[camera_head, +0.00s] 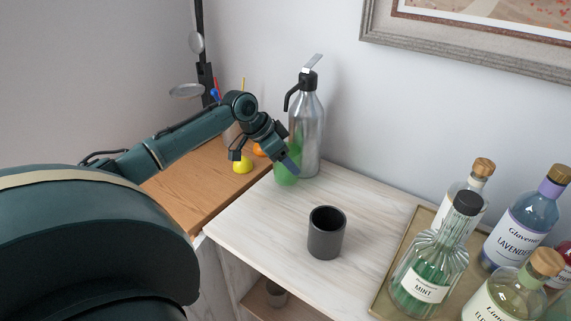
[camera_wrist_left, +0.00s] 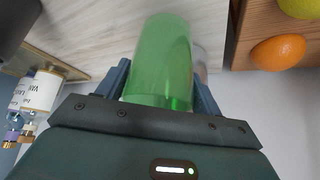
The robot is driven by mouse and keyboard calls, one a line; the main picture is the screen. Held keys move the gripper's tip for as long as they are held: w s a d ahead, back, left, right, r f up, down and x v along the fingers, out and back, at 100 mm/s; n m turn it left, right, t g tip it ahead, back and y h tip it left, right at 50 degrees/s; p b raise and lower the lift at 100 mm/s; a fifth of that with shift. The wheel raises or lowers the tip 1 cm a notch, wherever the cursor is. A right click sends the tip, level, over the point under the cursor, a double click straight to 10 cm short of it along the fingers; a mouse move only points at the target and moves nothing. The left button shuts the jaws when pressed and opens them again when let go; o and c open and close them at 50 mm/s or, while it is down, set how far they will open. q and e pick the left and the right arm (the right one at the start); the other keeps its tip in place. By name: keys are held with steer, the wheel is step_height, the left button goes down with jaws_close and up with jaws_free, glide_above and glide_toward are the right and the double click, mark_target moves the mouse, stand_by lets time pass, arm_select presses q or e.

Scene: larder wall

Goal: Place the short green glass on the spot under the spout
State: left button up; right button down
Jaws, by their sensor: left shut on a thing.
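The short green glass (camera_head: 285,175) is at the front left of the silver siphon bottle (camera_head: 306,130), below its black spout (camera_head: 290,97). My left gripper (camera_head: 288,160) is shut on the glass. In the left wrist view the green glass (camera_wrist_left: 162,60) lies between the two blue fingers of the gripper (camera_wrist_left: 165,90). Whether the glass base touches the pale counter (camera_head: 260,215) is hard to tell. The spot under the spout is not visible; the glass and gripper cover that area. My right gripper is not in view.
A dark grey cup (camera_head: 326,238) stands on the counter in front. A tray (camera_head: 384,295) with several syrup bottles, including mint (camera_head: 428,270), is at the right. A yellow fruit (camera_head: 243,165) and an orange (camera_head: 259,150) are on the wooden surface (camera_head: 195,190) at left.

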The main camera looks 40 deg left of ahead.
arm_select(q)
steer(key=shift+f, duration=1.25)
steer(key=shift+f, duration=0.1)
steer(key=o, duration=1.1)
steer(key=shift+o, duration=0.2)
steer(key=b+v, duration=0.1)
steer(key=v, duration=1.1)
